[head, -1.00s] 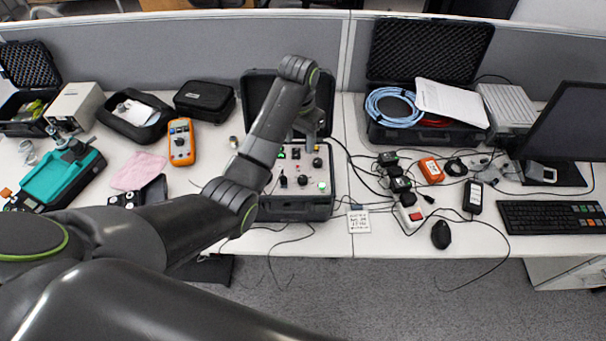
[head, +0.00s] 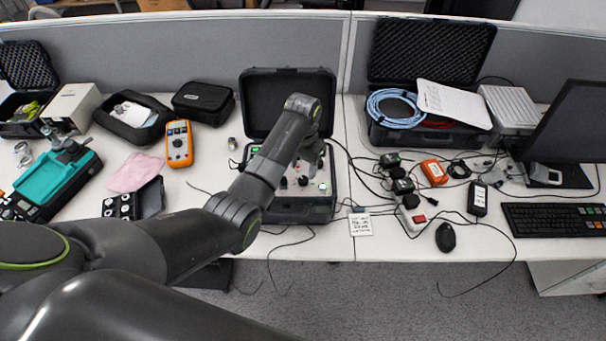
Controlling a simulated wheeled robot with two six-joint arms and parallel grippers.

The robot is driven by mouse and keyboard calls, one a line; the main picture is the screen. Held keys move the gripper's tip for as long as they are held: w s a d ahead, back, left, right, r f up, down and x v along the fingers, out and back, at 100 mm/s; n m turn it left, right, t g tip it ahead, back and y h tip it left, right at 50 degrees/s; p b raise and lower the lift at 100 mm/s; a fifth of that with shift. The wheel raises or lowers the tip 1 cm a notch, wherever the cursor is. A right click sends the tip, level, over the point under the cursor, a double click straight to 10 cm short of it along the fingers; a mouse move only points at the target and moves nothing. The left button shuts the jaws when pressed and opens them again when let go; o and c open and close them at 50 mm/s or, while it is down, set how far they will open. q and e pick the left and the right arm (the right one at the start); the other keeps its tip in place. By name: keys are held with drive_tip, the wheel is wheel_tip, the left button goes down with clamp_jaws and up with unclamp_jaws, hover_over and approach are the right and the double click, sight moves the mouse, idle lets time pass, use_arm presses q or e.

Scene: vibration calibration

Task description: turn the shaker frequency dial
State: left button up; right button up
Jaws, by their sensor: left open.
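The shaker unit sits in an open black case (head: 290,213) at the middle of the desk, its lid (head: 262,90) raised behind it. Its panel shows dark knobs, including one knob (head: 302,181), and a lit green display (head: 322,187). I cannot tell which knob is the frequency dial. My left arm reaches in from the left across the case and covers part of the panel. My left gripper (head: 314,163) points down over the right back part of the panel. It is open, and its fingertips are small and partly hidden. I cannot tell if it touches a knob. My right gripper is not in view.
An orange multimeter (head: 179,144), a pink cloth (head: 136,172) and a teal device (head: 55,178) lie to the left. A note (head: 360,224) lies by the front edge.

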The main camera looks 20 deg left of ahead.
sight(303, 179)
use_arm(q)
drive_tip(key=shift+f, duration=2.45)
drive_tip(key=c, duration=1)
